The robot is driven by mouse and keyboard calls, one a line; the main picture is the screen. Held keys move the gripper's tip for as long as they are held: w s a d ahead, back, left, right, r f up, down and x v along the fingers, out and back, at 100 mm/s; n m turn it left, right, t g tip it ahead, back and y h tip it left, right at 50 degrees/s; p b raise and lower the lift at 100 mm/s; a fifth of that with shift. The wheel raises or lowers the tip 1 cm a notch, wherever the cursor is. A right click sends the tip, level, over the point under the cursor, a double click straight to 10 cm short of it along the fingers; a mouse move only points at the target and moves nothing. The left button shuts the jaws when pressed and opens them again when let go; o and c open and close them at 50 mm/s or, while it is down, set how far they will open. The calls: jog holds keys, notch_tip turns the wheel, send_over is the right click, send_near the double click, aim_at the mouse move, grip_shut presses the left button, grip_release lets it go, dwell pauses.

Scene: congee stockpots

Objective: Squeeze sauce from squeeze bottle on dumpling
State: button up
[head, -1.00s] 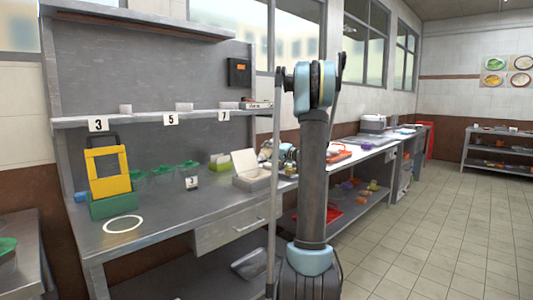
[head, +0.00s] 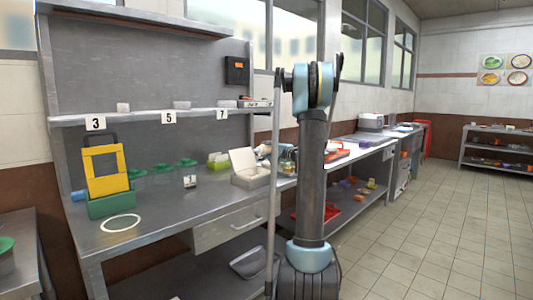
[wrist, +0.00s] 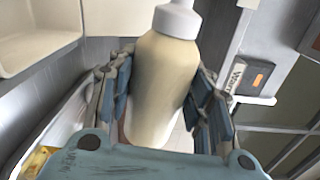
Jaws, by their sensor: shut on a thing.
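The squeeze bottle (wrist: 165,75) is cream-coloured with a white cap and fills the middle of the wrist view. My gripper (wrist: 160,100) is shut around its body, with blue-grey fingers on both sides. The cap points toward the top of the picture. In the head view my upright arm hides most of the gripper and the bottle. I cannot make out a dumpling for certain. Small yellowish pieces (wrist: 38,160) lie in a pale container at the lower left of the wrist view, too cut off to name.
An open pale box (head: 250,170) stands on the steel worktable (head: 165,220), beside green-lidded tubs (head: 160,172) and a yellow-and-green holder (head: 105,175). A white ring (head: 121,223) lies at the front left. Open floor (head: 430,220) lies to the right.

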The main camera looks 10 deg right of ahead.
aim_at(262, 148)
jog(key=s+a+m, duration=0.1)
jog(key=m, duration=0.1)
jog(key=a+m, duration=0.1)
jog(key=m, duration=0.1)
jog(key=s+a+r+m, duration=0.1)
jog(key=shift+s+a+m, duration=0.25)
jog(key=shift+s+m, duration=0.1)
jog(key=shift+m, duration=0.05)
jog(key=shift+s+a+r+m, duration=0.15)
jog(key=shift+a+r+m, duration=0.15)
jog(key=shift+m, duration=0.2)
jog(key=s+a+r+m, duration=0.1)
jog(key=r+m, duration=0.4)
jog(key=r, duration=0.1)
jog(key=s+a+r+m, duration=0.1)
jog(key=a+r+m, duration=0.1)
jog(key=r+m, duration=0.3)
jog(key=shift+s+a+r, duration=0.2)
jog(key=shift+s+r, duration=0.1)
jog(key=shift+r, duration=0.3)
